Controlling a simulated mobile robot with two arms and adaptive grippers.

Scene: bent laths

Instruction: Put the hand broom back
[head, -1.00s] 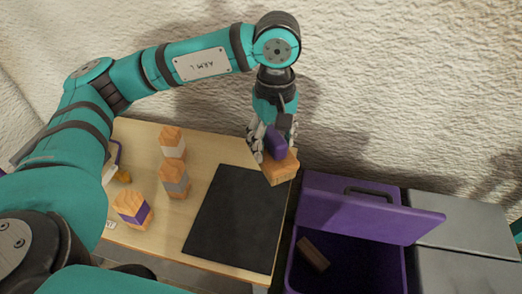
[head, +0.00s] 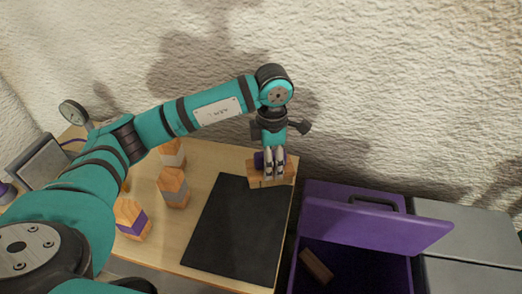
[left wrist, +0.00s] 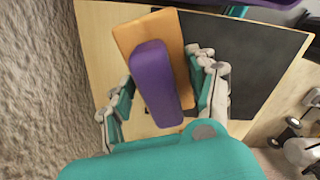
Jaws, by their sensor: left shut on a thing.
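My left gripper (head: 270,176) is shut on a light wooden block with a purple grip (left wrist: 158,85). In the left wrist view its fingers stand on both sides of the purple grip, with the wooden base beyond. No bristles show, so I cannot tell for sure that it is the hand broom. In the head view the block is at the back right of the wooden table (head: 203,165), beside the far edge of the black mat (head: 238,232). I cannot tell whether it touches the table. My right gripper is not clearly in view.
Several wooden blocks with coloured bands, one purple-banded (head: 133,219), stand left of the mat. An open purple bin (head: 375,222) with a brown piece (head: 316,266) inside stands right of the table, then grey lids (head: 470,236). A rough wall is behind. The mat is clear.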

